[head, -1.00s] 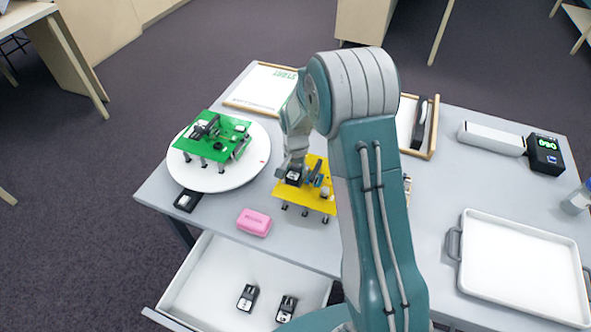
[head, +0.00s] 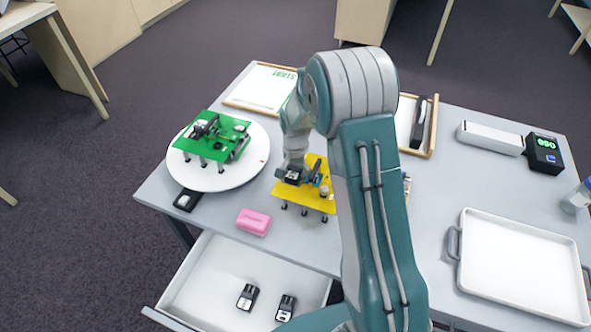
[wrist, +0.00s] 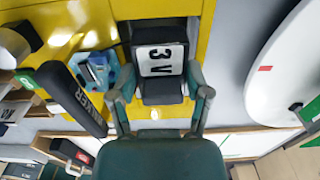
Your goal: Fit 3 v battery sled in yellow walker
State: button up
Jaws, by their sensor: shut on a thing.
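The yellow walker (head: 311,198) stands on short dark legs near the middle of the table. My gripper (head: 293,178) is over its left part. In the wrist view my gripper (wrist: 162,97) is shut on the 3 V battery sled (wrist: 160,61), a dark block with a white "3 V" label, with one finger at each side. The sled sits over a dark slot area of the yellow plate (wrist: 204,40). I cannot tell whether it is fully seated. A blue part (wrist: 97,72) and a dark cylinder marked with letters (wrist: 72,97) are beside it on the walker.
A green walker (head: 222,136) stands on a white round turntable (head: 215,180) at left. A pink box (head: 254,221) and a small black item (head: 187,200) lie near the front edge. The open drawer (head: 215,275) holds two dark sleds. A white tray (head: 525,268) lies at right.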

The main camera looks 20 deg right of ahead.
jog(key=shift+s+f+g, duration=0.3)
jog(key=shift+s+f, duration=0.35)
jog(key=shift+f, duration=0.1)
jog(key=o, duration=1.3)
jog(key=shift+w+a+f, duration=0.1)
jog(key=shift+w+r, duration=0.2)
jog(key=shift+r, duration=3.75)
jog(key=shift+r, duration=0.1)
